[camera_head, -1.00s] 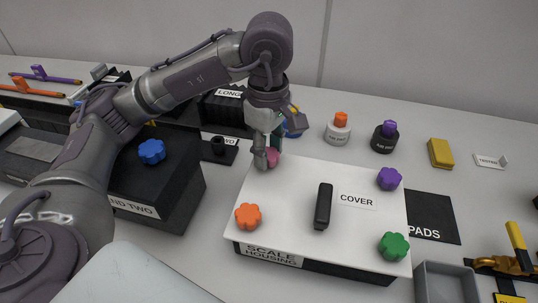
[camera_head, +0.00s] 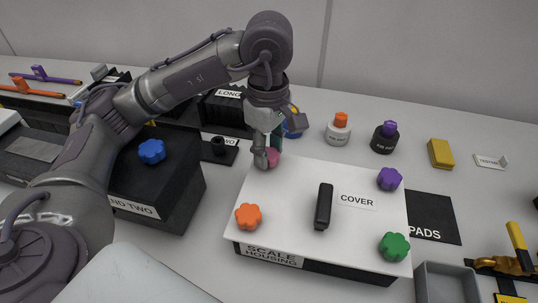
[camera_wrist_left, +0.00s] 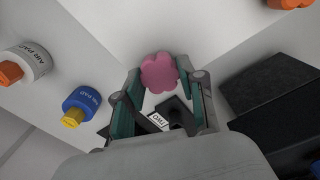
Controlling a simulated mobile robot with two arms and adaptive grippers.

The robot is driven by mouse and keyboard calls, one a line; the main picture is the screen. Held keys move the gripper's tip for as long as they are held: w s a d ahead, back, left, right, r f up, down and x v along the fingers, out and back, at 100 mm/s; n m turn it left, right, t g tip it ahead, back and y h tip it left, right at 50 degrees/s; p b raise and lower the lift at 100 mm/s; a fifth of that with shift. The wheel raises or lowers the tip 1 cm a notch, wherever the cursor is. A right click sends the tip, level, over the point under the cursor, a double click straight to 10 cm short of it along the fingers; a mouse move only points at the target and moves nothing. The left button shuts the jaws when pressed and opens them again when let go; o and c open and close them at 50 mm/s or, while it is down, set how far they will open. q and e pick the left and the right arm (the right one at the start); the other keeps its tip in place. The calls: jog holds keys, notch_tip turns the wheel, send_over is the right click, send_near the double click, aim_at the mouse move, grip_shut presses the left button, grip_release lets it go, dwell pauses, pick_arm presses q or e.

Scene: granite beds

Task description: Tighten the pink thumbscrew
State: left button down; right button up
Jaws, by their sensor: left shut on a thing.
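The pink thumbscrew (camera_head: 272,157) sits at the far left corner of the white cover (camera_head: 290,200) on the scale housing. My left gripper (camera_head: 267,158) points down over that corner and is shut on the thumbscrew, partly hiding it. In the left wrist view the lobed pink thumbscrew (camera_wrist_left: 160,72) shows between the tips of the two teal-padded fingers (camera_wrist_left: 162,85). Its stem and any gap to the cover are hidden.
The cover also carries orange (camera_head: 248,216), green (camera_head: 394,246) and purple (camera_head: 389,179) thumbscrews and a black handle (camera_head: 323,206). A black block with a blue thumbscrew (camera_head: 152,151) stands left. Bottles (camera_head: 338,130) stand behind; a grey tray (camera_head: 447,270) is front right.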

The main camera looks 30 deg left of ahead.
aim_at(269, 153)
pick_arm(q)
jog(key=shift+s+f, duration=0.1)
jog(key=shift+f, duration=0.2)
jog(key=c, duration=0.7)
grip_release()
jog(key=shift+d, duration=0.1)
pick_arm(e)
jog(key=shift+f, duration=0.2)
pick_arm(q)
jog(key=shift+r, duration=0.15)
pick_arm(e)
jog(key=shift+r, duration=0.1)
pick_arm(q)
notch_tip(269, 153, up, 6)
jog(key=p, duration=0.4)
jog(key=shift+p, duration=0.3)
jog(key=shift+r, duration=0.1)
pick_arm(e)
jog(key=r, duration=0.2)
jog(key=d+r, duration=0.1)
jog(key=r, duration=0.1)
jog(key=shift+w+d+r, duration=0.1)
jog(key=shift+d+r, duration=0.1)
jog(key=shift+r, duration=0.15)
pick_arm(q)
notch_tip(269, 153, up, 12)
jog(key=shift+f, duration=0.1)
pick_arm(e)
jog(key=shift+a, duration=0.2)
